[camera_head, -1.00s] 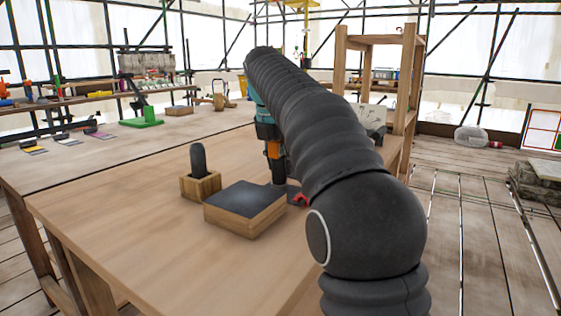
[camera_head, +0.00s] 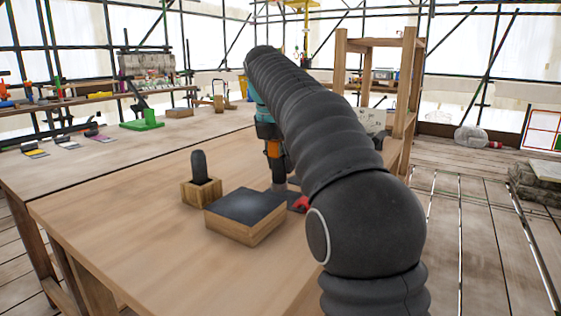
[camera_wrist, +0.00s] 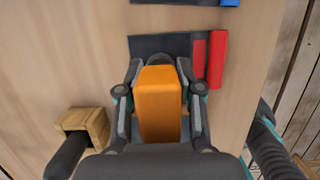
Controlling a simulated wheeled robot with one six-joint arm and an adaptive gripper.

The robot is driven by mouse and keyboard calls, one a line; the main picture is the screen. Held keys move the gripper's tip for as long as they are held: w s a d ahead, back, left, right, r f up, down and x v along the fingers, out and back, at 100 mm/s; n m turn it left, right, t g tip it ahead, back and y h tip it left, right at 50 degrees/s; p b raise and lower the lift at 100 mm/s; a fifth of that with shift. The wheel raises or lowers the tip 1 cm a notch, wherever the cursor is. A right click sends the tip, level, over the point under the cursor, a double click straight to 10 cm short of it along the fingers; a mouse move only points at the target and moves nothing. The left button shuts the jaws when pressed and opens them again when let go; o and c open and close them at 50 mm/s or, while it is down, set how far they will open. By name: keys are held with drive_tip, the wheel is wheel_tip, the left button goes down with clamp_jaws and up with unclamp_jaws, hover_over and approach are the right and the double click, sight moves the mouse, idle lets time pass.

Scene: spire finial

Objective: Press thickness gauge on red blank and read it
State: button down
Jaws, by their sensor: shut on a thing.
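My gripper (camera_wrist: 158,108) is shut on the orange thickness gauge (camera_wrist: 159,100), whose body stands between the two jaws. In the head view the gauge (camera_head: 273,149) points down over the table, partly hidden by my arm. Beyond the gauge in the wrist view lies a dark flat plate (camera_wrist: 150,43) with a red strip, seemingly the red blank. A red bar (camera_wrist: 217,58) stands at its right; red also shows low beside the gauge in the head view (camera_head: 301,203). The gauge's front end overlaps the plate in the wrist view. I cannot tell whether it touches, and no reading is visible.
A wooden block with a dark top (camera_head: 245,228) and a small wooden holder with a black post (camera_head: 199,167) stand left of the gauge. A blue piece (camera_wrist: 230,2) is at the wrist view's top edge. The table's front left (camera_head: 120,225) is clear.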

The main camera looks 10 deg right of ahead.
sight(281, 147)
drive_tip(key=shift+r, duration=1.6)
drive_tip(key=shift+f, duration=0.15)
drive_tip(key=shift+f+b, duration=1.35)
drive_tip(key=shift+f, duration=0.85)
drive_tip(key=c, duration=0.7)
unclamp_jaws()
drive_tip(key=shift+r, duration=0.1)
